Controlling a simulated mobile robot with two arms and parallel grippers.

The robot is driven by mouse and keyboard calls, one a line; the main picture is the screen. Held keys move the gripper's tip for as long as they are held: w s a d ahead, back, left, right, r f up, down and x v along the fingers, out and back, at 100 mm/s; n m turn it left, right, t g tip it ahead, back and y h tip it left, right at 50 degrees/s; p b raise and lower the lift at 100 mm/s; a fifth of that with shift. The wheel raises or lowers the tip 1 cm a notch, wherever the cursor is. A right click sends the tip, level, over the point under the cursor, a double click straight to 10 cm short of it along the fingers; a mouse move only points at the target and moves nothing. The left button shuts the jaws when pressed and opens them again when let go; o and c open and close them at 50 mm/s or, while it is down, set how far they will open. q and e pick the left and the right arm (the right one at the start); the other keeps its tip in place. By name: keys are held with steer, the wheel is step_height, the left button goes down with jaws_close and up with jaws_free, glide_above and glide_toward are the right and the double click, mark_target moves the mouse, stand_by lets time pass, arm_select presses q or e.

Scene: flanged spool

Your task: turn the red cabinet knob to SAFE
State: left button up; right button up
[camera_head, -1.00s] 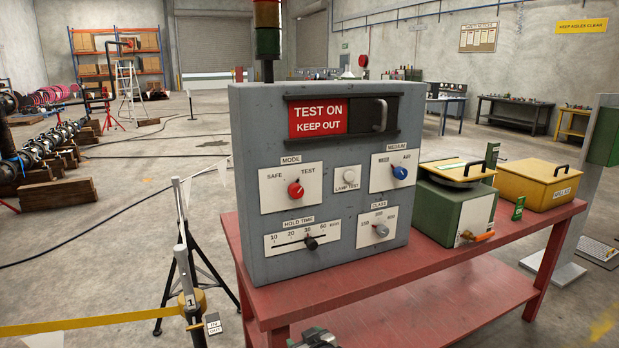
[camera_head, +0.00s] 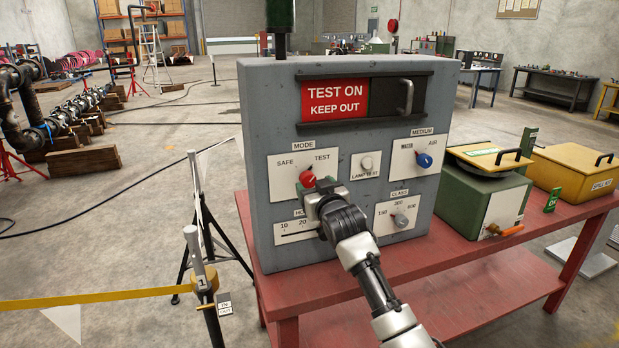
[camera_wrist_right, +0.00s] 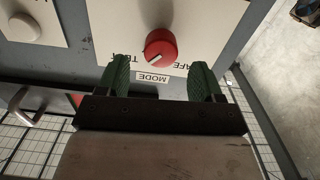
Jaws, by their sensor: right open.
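The red knob (camera_head: 307,179) sits on the MODE plate (camera_head: 284,169) of the grey cabinet (camera_head: 262,120), with SAFE printed to its left and TEST to its right. In the right wrist view the picture is upside down; the knob (camera_wrist_right: 160,47) has its white mark slanting toward the TEST side. My right gripper (camera_head: 318,197) is just below and in front of the knob in the head view. In the wrist view its green fingers (camera_wrist_right: 159,72) are open, spread either side of the knob's line, with nothing between them. My left gripper is not in view.
A white lamp-test button (camera_head: 366,163), a blue MEDIUM knob (camera_head: 424,160) and a grey CLASS knob (camera_head: 401,220) are on the same face. My right arm hides much of the HOLD TIME slider plate (camera_head: 290,229). A post with yellow tape (camera_head: 110,297) stands left of the red table (camera_head: 480,243).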

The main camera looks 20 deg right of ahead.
mark_target(310, 181)
steer(key=w, duration=0.3)
steer(key=shift+w+a+r+p, duration=0.1)
steer(key=shift+w+p, duration=0.2)
steer(key=shift+w, duration=0.35)
steer(key=c, duration=0.9)
steer(key=shift+c, duration=0.2)
